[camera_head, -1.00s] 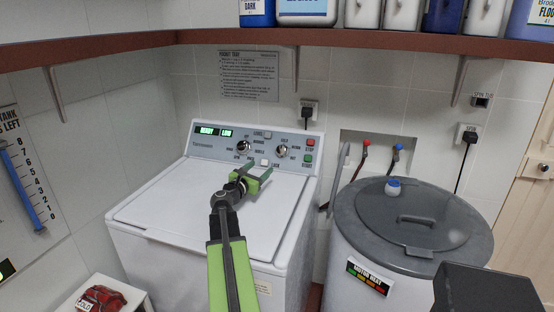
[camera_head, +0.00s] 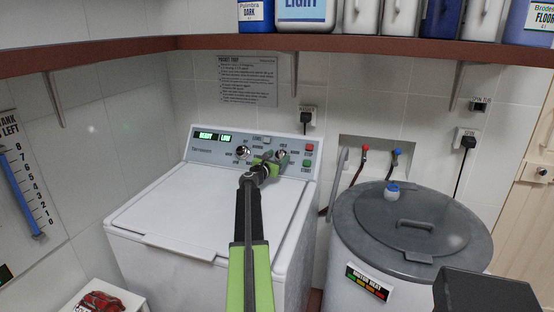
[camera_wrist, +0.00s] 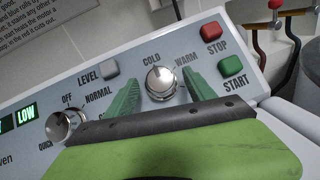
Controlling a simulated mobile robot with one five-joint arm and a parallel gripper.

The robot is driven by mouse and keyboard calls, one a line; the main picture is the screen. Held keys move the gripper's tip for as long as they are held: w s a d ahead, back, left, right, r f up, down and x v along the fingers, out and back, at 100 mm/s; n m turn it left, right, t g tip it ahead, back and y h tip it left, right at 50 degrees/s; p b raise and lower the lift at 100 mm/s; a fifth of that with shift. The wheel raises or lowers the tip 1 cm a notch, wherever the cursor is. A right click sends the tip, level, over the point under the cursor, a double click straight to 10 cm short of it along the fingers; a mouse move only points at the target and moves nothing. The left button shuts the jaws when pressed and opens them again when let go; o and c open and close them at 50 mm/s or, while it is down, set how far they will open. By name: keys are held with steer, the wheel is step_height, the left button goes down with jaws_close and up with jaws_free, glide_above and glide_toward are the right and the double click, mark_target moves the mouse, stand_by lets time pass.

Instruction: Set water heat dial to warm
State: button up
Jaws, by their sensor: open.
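The water heat dial (camera_head: 281,153) is a round silver knob on the washer's control panel. In the wrist view the dial (camera_wrist: 160,83) has COLD printed at its upper left and WARM at its upper right. I cannot tell surely which label its pointer faces. My gripper (camera_head: 268,161) is open at the panel, with its green fingers (camera_wrist: 162,74) on either side of the dial in the wrist view. I cannot tell whether they touch it. The washer lid (camera_head: 180,206) is shut.
A second dial (camera_wrist: 66,126) and a grey LEVEL button (camera_wrist: 109,68) lie left of the heat dial. Red STOP (camera_wrist: 211,31) and green START (camera_wrist: 232,65) buttons are close on its right. A shelf (camera_head: 350,44) of bottles runs above. A grey-lidded tub (camera_head: 365,225) stands right.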

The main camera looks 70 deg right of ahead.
steer(key=shift+d, duration=0.15)
steer(key=c, duration=1.3)
steer(key=shift+a+f, duration=0.15)
steer(key=shift+a, duration=0.35)
jaws_close()
steer(key=shift+d+r+m+g, duration=0.3)
steer(key=shift+d, duration=0.15)
steer(key=shift+c, duration=0.3)
jaws_free()
steer(key=m+g, duration=0.1)
steer(key=m+g+y+p, duration=0.1)
steer(key=m, duration=0.1)
steer(key=m+p, duration=0.1)
steer(key=shift+w+d+r+m+g+y, duration=0.15)
steer(key=shift+w+r+m+g+y, duration=0.15)
steer(key=shift+m+g, duration=0.1)
steer(key=m+g+y+p, duration=0.1)
steer(key=m+p, duration=0.1)
steer(key=m, duration=0.1)
steer(key=m+g+y+p, duration=0.1)
steer(key=m+y+p, duration=0.1)
steer(key=m, duration=0.1)
steer(key=shift+w+d+r+g+p, duration=0.1)
steer(key=shift+r+g+p, duration=0.05)
steer(key=shift+g+p, duration=0.15)
steer(key=shift+m+g+y+p, duration=0.3)
steer(key=shift+m+y+p, duration=0.65)
steer(key=shift+m, duration=0.75)
steer(key=shift+f, duration=0.2)
